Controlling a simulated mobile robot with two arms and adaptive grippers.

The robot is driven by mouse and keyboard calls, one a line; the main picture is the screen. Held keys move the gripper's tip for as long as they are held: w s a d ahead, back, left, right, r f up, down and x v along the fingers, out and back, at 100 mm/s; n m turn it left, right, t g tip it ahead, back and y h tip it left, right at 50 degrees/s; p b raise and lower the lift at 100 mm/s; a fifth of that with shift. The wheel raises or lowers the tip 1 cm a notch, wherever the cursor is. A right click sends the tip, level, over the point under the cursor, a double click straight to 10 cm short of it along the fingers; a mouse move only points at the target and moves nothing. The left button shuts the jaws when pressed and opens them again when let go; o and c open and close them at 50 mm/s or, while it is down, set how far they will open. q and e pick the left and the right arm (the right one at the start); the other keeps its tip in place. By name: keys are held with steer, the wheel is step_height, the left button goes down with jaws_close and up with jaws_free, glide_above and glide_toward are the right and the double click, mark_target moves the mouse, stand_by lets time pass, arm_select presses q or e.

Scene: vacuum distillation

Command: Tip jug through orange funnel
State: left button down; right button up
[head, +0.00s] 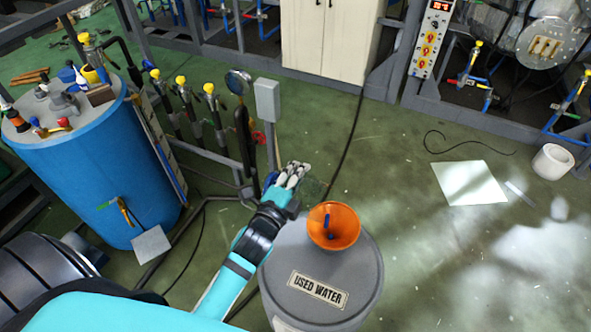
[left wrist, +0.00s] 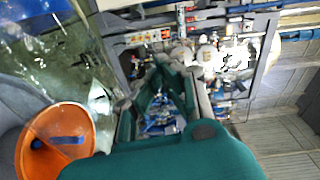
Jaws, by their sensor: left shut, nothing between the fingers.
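The orange funnel (head: 345,218) sits on top of the grey used-water drum (head: 350,275), with a blue piece inside its mouth. It also shows at the lower left of the left wrist view (left wrist: 78,125). My left gripper (head: 297,172) is just beyond and left of the funnel, above the floor. It looks shut, and its fingers show in the left wrist view (left wrist: 168,85). A faint, clear vessel (head: 314,190), likely the jug, shows beside the fingers; a large clear surface also fills the upper left of the left wrist view (left wrist: 50,50). Its full outline is hard to make out. My right gripper is out of view.
A blue barrel (head: 110,170) with bottles and tools on top stands at the left. Yellow-topped valves on pipes (head: 182,95) and a grey post box (head: 267,98) stand behind.

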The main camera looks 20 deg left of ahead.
arm_select(q)
steer(key=shift+d+r+m+p, duration=0.2)
steer(key=shift+d+r+m, duration=0.15)
steer(key=shift+d, duration=0.15)
steer(key=shift+d+r+m+p, duration=0.2)
steer(key=shift+d+m, duration=0.15)
steer(key=shift+d, duration=0.35)
stand_by(2.0)
